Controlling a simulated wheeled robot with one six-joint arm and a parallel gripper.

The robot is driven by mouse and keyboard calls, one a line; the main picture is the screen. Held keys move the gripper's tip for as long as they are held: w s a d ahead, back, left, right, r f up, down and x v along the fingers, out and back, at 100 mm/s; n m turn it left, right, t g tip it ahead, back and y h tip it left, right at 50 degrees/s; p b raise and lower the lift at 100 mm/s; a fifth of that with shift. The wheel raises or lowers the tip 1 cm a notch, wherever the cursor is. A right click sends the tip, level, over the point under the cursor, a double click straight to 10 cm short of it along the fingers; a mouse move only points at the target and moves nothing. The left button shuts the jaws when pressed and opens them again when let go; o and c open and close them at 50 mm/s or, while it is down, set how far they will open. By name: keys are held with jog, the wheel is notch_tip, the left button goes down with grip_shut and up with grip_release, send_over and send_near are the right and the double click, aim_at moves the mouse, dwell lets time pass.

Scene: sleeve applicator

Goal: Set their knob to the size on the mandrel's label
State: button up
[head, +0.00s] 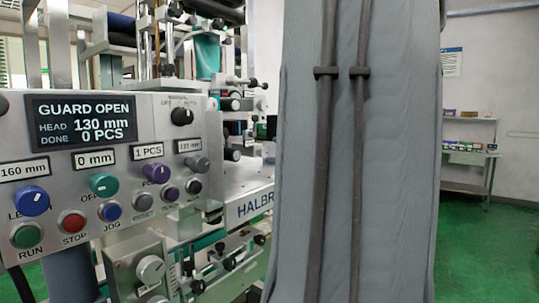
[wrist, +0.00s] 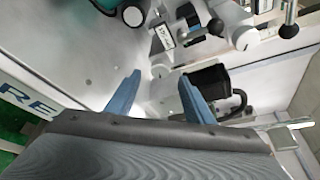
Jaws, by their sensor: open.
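The control panel (head: 120,150) is in the head view at the left. Its blue knob (head: 31,200) sits below a 160 mm readout, its green knob (head: 103,184) below 0 mm, and its purple knob (head: 157,173) below 1 PCS. A grey knob (head: 199,164) sits below a small readout too fine to read surely. In the wrist view my gripper (wrist: 160,86) is open, its two blue fingers apart with nothing between them. A small white label (wrist: 161,38) shows beyond them; its text is unreadable. I cannot tell which part is the mandrel.
The panel's screen (head: 80,121) reads GUARD OPEN, HEAD 130 mm, DONE 0 PCS. RUN (head: 26,235) and STOP (head: 72,221) buttons sit close under the knobs. A black block (wrist: 207,78) is near the right finger. My grey arm hides much of the head view's middle.

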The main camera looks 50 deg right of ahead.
jog(key=shift+v, duration=1.3)
